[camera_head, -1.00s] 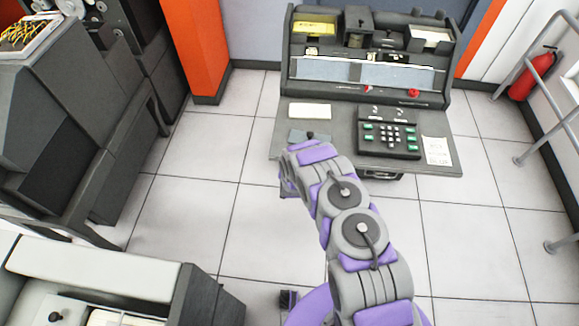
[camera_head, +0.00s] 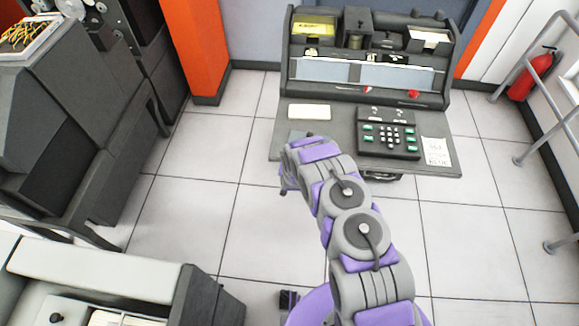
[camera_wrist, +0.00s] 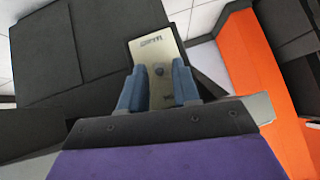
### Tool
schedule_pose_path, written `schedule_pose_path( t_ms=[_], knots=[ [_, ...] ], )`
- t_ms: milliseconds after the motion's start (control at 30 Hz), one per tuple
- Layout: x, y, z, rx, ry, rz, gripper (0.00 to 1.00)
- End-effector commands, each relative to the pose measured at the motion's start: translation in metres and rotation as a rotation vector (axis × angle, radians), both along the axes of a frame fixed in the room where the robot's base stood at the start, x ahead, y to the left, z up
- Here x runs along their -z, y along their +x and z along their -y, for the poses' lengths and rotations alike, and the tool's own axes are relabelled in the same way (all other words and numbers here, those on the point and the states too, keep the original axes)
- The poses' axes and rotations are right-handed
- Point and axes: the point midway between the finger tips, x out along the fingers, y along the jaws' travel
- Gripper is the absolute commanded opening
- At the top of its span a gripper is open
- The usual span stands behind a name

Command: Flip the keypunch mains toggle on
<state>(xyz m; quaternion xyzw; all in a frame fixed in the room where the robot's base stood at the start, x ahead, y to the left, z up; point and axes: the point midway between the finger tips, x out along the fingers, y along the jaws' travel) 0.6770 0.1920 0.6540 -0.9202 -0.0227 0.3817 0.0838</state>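The keypunch (camera_head: 365,88) stands at the back right in the head view, with a keypad (camera_head: 388,134) on its desk. In the wrist view a beige switch plate (camera_wrist: 152,48) with dark lettering lies ahead of my gripper (camera_wrist: 159,78). The toggle (camera_wrist: 158,70) shows as a small dark knob on the plate, between the two blue fingers as seen from the wrist. The fingers are apart, with a gap on both sides of the knob. I cannot tell how deep they reach around it or which way it is tilted. In the head view my arm hides the gripper and the toggle.
A white card (camera_head: 309,111) and a paper note (camera_head: 437,151) lie on the keypunch desk. Dark machines (camera_head: 75,120) stand at the left. A railing (camera_head: 540,120) and a fire extinguisher (camera_head: 533,75) are at the right. The tiled floor (camera_head: 205,195) between is clear.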

Motion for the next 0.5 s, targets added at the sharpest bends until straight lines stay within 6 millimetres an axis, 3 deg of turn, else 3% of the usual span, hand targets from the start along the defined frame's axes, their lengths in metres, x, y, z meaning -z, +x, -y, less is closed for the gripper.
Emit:
schedule_pose_path(
  t_ms=[333,500],
  knots=[
    [-0.001,-0.002,0.0,-0.001,-0.001,-0.002,0.35],
    [-0.01,-0.011,0.001,-0.002,-0.001,-0.001,0.35]
  ],
)
